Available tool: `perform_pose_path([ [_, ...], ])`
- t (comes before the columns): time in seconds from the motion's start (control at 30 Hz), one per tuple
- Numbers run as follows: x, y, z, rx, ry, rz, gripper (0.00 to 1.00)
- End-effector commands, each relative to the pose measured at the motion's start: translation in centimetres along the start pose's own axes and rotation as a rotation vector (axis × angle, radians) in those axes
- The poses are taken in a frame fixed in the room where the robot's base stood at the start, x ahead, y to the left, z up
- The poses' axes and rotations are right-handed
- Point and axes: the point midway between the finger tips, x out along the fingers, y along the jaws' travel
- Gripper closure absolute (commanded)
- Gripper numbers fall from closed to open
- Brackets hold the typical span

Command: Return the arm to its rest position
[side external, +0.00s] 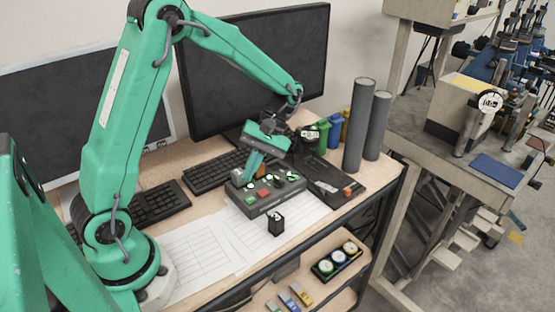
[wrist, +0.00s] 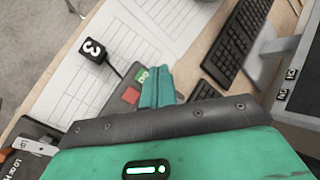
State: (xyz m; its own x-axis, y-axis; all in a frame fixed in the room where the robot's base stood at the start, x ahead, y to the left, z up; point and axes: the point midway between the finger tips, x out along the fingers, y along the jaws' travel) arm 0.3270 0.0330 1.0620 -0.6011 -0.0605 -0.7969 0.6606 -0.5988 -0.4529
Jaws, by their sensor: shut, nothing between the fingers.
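My teal gripper (side external: 240,179) hangs at the end of my arm, pointing down over the left end of a dark control box (side external: 265,196). Its fingers are closed together and hold nothing. In the wrist view the shut fingers (wrist: 157,72) are beside the box's red button (wrist: 131,95) and green button (wrist: 141,76). I cannot tell whether the fingertips touch the box. The gripper body and fingers hide part of the box in both views. No marked rest position shows.
A black cube marked 3 (side external: 276,223) stands on paper sheets in front of the box. Keyboards (side external: 213,170) and monitors (side external: 262,70) are behind. Tall grey cylinders (side external: 358,125) stand at the right. A lower shelf (side external: 318,290) holds small items. Space above the desk front is clear.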

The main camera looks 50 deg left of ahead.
Motion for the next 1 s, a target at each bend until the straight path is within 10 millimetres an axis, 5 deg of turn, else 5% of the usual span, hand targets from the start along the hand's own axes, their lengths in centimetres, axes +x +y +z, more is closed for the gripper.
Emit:
perform_pose_path([
  [0.47,-0.6,-0.4,0.6,0.031,0.03,0.029,1.0],
  [1.0,-3.8,-4.1,5.0,0.306,0.302,0.239,1.0],
])
